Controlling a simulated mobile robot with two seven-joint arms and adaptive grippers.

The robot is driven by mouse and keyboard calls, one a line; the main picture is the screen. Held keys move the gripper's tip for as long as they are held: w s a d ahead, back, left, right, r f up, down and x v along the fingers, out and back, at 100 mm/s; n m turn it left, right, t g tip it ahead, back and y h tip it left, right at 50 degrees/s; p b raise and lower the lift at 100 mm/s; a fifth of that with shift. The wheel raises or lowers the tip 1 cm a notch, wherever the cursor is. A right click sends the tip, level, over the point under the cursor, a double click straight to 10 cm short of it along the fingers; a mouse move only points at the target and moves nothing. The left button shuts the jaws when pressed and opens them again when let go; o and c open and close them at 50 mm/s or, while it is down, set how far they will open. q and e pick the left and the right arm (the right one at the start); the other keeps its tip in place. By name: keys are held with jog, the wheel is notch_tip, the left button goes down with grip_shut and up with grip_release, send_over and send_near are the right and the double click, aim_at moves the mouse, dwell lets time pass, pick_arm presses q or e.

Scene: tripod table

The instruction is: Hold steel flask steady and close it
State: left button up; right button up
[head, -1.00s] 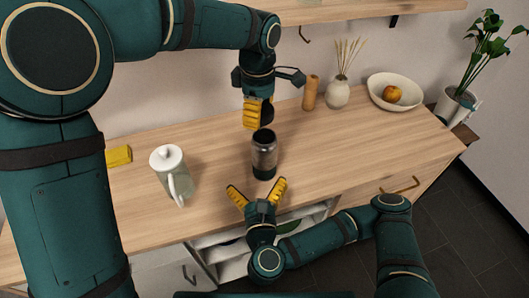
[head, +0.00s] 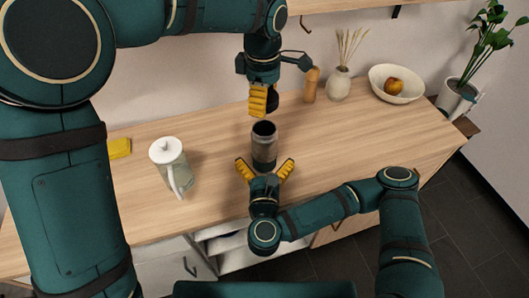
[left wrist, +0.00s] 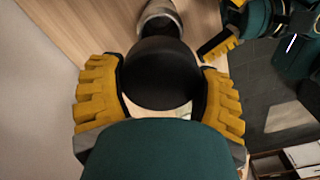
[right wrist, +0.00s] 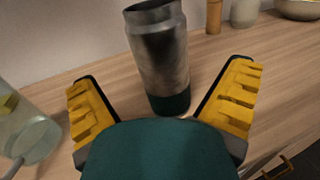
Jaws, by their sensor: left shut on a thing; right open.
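The steel flask (head: 264,150) stands upright on the wooden counter, its dark mouth facing up without a lid. It also shows in the right wrist view (right wrist: 160,60), with a dark green base band. My right gripper (head: 265,168) is open at the near side of the flask, its yellow fingers spread to either side of the lower body; I see no grip on it. My left gripper (head: 260,112) hangs above and behind the flask, shut on a round black lid (left wrist: 162,75). The lid is partly hidden behind a finger in the head view (head: 272,101).
A glass jug with a white lid (head: 167,152) stands left of the flask. A yellow block (head: 118,148), a wooden cylinder (head: 311,85), a reed vase (head: 338,86) and a bowl (head: 398,84) with fruit sit further back. The counter right of the flask is clear.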

aim_at(265, 133)
jog(key=w, duration=0.8)
jog(key=shift+w, duration=0.35)
jog(key=c, duration=1.3)
jog(key=shift+c, duration=0.2)
